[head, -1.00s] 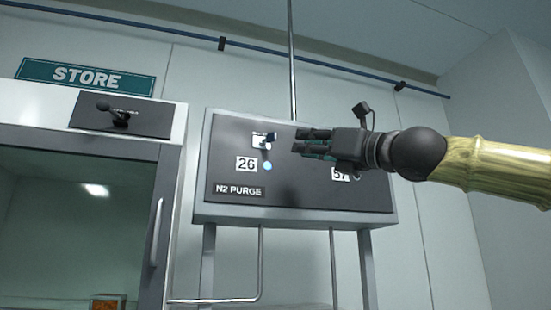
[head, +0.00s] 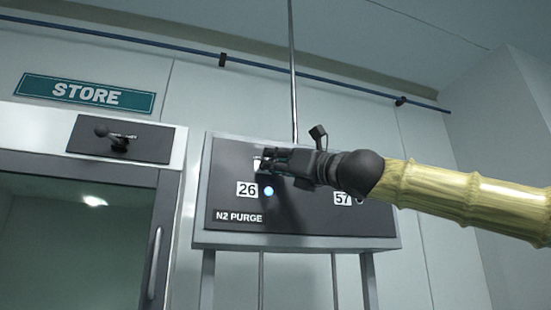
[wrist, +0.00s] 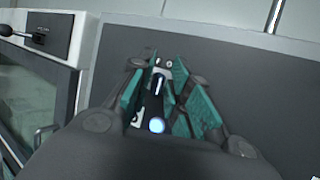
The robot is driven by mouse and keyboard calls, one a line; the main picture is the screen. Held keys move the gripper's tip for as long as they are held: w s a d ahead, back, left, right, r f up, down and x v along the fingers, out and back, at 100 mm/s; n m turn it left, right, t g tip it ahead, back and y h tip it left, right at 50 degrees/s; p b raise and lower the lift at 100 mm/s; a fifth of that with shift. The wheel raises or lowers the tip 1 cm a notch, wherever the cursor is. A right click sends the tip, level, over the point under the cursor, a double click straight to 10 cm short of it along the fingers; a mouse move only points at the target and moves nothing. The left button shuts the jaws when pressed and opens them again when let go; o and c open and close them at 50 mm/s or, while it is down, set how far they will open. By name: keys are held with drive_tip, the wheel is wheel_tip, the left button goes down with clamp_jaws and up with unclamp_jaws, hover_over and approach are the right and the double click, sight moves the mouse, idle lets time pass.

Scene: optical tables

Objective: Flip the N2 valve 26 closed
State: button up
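The N2 PURGE panel (head: 300,222) carries a white 26 label (head: 247,189) with a lit blue-white lamp (head: 268,191) beside it. My gripper (head: 266,160) is at the valve 26 switch spot above the lamp and hides most of it in the head view. In the wrist view, the dark valve 26 lever (wrist: 153,101) stands between my teal-padded fingers (wrist: 158,92), over a white marked plate (wrist: 164,65). The fingers are apart, with gaps beside the lever. Contact with it cannot be told.
A 57 label (head: 342,198) and its valve, partly hidden, are at the panel's right. To the left is the STORE cabinet with its own black lever (head: 118,143) and a door handle (head: 154,262). A thin pipe (head: 292,70) rises above the panel.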

drive_tip(key=shift+s, duration=0.1)
clamp_jaws()
drive_tip(key=shift+f+h+b, duration=0.15)
drive_tip(key=shift+h+b, duration=0.15)
drive_tip(key=shift+b, duration=0.35)
drive_tip(key=shift+s+a+m+t+h+b, duration=0.2)
drive_tip(key=shift+a+m+t+h+b, duration=0.7)
drive_tip(key=shift+m+h+b, duration=1.9)
drive_tip(key=shift+s+a+m+t+h+b, duration=0.2)
drive_tip(key=shift+m+t+h+b, duration=1.2)
drive_tip(key=shift+h, duration=2.65)
drive_tip(key=shift+s+a+m+t+h+b, duration=0.15)
drive_tip(key=shift+a+m+t+h+b, duration=0.5)
drive_tip(key=shift+m+t+h+b, duration=1.6)
drive_tip(key=g+h, duration=0.2)
drive_tip(key=h, duration=0.1)
drive_tip(key=shift+n+b, duration=0.35)
drive_tip(key=shift+r, duration=0.2)
